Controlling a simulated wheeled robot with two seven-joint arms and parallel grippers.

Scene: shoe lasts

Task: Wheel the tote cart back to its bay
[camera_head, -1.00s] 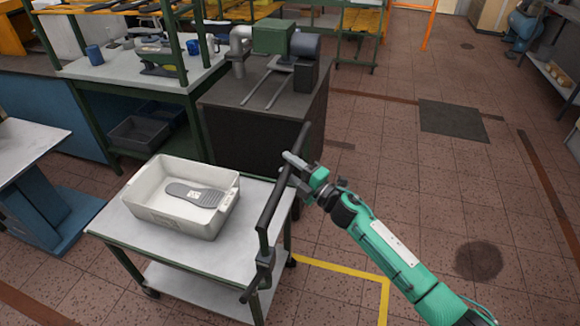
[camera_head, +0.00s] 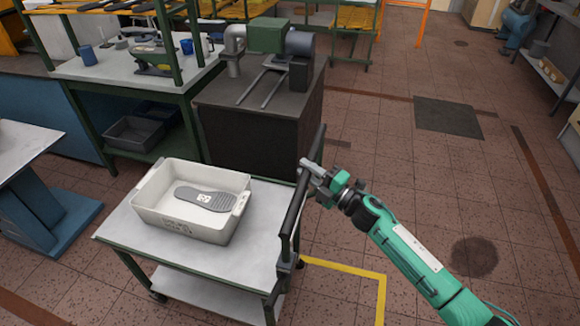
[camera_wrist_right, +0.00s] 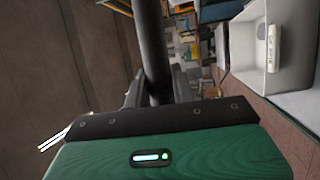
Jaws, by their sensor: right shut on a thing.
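The tote cart (camera_head: 260,258) has a pale top, green legs and a lower shelf, and stands at the lower left in the head view. A white tote (camera_head: 236,212) with a grey shoe-sole shape (camera_head: 205,198) in it sits on top. The cart's dark handle bar (camera_head: 290,212) rises along its right side. My right gripper (camera_head: 308,172) is shut on this bar near its upper part. The bar (camera_wrist_right: 150,45) also runs between the fingers (camera_wrist_right: 150,90) in the right wrist view, with the tote (camera_wrist_right: 245,45) to the right. My left gripper is out of view.
A yellow floor line (camera_head: 345,268) forms a corner just right of the cart. A dark machine bench (camera_head: 245,130) stands close behind the cart, and a blue-based table (camera_head: 45,215) is at the left. Open tiled floor lies to the right, with a dark mat (camera_head: 447,117).

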